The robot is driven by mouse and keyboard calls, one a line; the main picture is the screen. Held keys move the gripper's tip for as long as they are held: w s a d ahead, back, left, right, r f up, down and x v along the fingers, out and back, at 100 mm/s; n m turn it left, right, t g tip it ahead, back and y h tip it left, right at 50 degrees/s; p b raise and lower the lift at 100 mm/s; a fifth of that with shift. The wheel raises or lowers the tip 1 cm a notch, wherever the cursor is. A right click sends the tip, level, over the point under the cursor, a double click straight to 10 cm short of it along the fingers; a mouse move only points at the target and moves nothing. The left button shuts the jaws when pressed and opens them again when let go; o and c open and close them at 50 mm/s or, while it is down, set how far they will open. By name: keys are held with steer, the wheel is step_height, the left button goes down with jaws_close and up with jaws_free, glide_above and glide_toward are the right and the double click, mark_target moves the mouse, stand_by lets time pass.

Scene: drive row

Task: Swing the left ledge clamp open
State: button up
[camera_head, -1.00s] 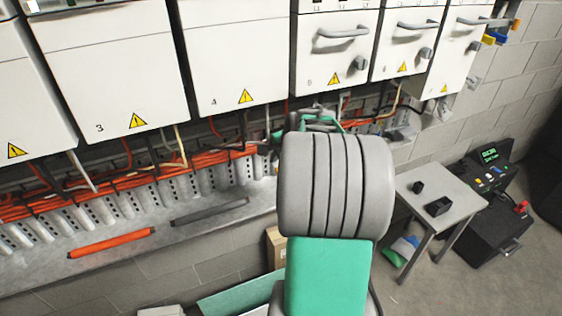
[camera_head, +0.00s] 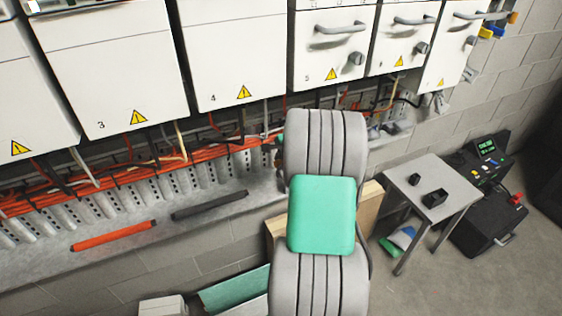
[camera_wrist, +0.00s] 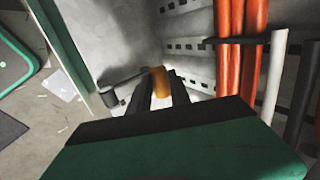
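In the wrist view a dark clamp arm (camera_wrist: 128,77) runs from a dark round post (camera_wrist: 108,97) to a short orange piece (camera_wrist: 159,80). I take this to be the ledge clamp; which side it belongs to is not clear. My gripper (camera_wrist: 160,88) has its two dark fingers on either side of the orange piece, which fills the gap between them. Whether the fingers press on it cannot be told. In the head view my arm hides the gripper and this clamp.
An orange bar (camera_head: 113,236) and a dark bar (camera_head: 210,205) lie on the ledge (camera_head: 60,255). Orange cables (camera_head: 150,165) run below white cabinets (camera_head: 235,60). A small table (camera_head: 455,188) stands at right. In the wrist view thick orange cables (camera_wrist: 228,50) rise close to the right.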

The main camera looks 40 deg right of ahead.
jaws_close()
stand_by(1.1)
